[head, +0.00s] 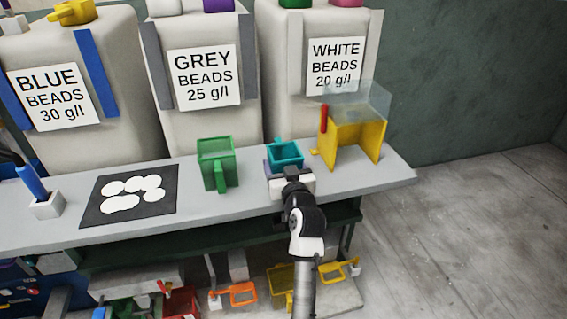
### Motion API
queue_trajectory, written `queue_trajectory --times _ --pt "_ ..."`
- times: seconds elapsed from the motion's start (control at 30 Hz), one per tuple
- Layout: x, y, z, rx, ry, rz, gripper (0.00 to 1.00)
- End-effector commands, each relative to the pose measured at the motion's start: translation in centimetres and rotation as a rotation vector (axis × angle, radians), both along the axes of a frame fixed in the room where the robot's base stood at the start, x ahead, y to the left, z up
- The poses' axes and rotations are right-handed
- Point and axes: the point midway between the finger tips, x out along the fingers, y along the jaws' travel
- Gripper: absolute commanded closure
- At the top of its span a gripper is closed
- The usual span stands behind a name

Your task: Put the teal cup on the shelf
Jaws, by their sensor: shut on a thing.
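The teal cup (287,153) is a square, open-topped cup at the right part of the grey shelf (240,196). My gripper (291,177) is at the near side of the cup and shut on it; the fingertips and the grip itself are largely hidden by my wrist. The cup looks upright. A small purple piece shows just under and left of the cup. I cannot tell whether the cup touches the shelf surface or is slightly above it.
A green cup (216,165) stands left of the teal cup. A yellow stand with a clear top (356,138) is close on the right. Large bead containers (205,60) stand behind. Coloured frames (236,293) sit below.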

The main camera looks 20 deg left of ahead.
Motion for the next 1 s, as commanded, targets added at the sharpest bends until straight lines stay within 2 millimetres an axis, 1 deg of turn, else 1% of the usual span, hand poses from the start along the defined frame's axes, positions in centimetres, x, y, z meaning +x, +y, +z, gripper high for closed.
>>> queue_trajectory --times 0.13,0.23,0.27,0.4,0.43,0.67,0.8,0.87,1.0 --pt "0.0 0.0 0.0 0.001 -0.001 0.000 0.55" --pt "0.0 0.0 -0.4 0.001 -0.001 0.000 0.55" --pt "0.0 0.0 -0.4 -0.001 -0.001 0.000 0.27" --pt "0.0 0.0 -0.3 -0.001 -0.001 0.000 0.08" --pt "0.0 0.0 -0.3 -0.001 -0.001 0.000 0.06" --pt "0.0 0.0 -0.3 -0.001 -0.001 0.000 0.06" --pt "-0.1 -0.1 0.2 -0.001 -0.001 0.000 0.06" --pt "-0.7 -0.5 -0.1 0.000 -0.001 -0.001 0.06" --pt "-2.9 -2.0 -0.3 -0.001 -0.001 -0.003 0.06"
